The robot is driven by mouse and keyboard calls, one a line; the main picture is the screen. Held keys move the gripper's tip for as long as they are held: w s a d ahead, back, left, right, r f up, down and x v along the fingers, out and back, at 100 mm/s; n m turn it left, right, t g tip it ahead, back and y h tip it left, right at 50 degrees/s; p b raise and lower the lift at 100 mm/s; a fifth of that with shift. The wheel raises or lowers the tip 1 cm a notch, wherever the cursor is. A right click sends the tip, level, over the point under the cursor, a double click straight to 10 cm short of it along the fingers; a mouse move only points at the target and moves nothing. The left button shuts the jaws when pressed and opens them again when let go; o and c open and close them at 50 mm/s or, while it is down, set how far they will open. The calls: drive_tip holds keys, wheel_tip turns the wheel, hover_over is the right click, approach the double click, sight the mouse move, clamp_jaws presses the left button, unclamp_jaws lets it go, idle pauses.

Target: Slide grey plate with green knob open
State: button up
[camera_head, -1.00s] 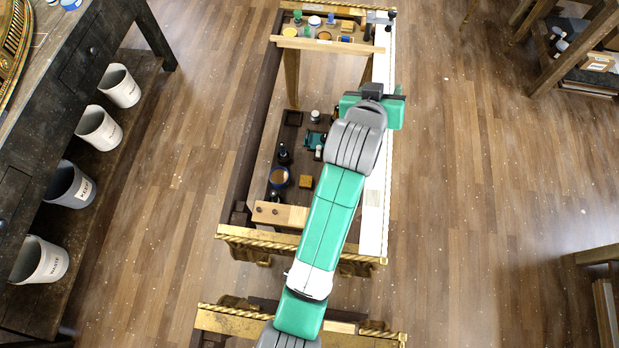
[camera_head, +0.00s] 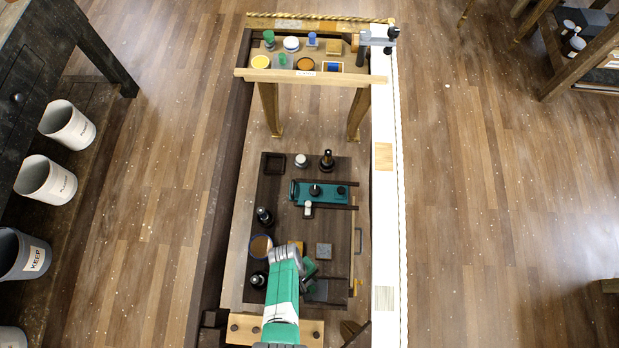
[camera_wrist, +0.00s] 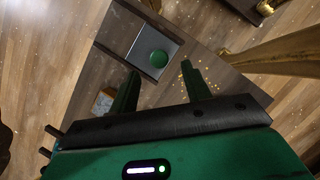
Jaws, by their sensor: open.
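The grey plate (camera_wrist: 147,40) shows in the wrist view as a small square set in a dark surface. Its round green knob (camera_wrist: 159,59) stands near the plate's lower right part. My gripper (camera_wrist: 160,69) is open and empty, and the knob appears in the picture around the gap between its two fingertips. I cannot tell how far the tips are above the plate. In the head view my gripper (camera_head: 308,272) is over the lower right of the dark board, and the arm hides the knob there. A grey part (camera_head: 318,292) shows beside the gripper.
A white rail (camera_head: 384,230) runs along the right. A shelf (camera_head: 310,76) of small items stands at the back.

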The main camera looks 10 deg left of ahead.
sight(312, 291)
drive_tip(key=b+x, duration=0.2)
drive_tip(key=x, duration=0.3)
drive_tip(key=shift+w+f+b, duration=0.1)
drive_tip(key=shift+f+b, duration=0.05)
drive_tip(key=shift+b, duration=0.15)
clamp_jaws()
drive_tip(key=shift+d, duration=0.1)
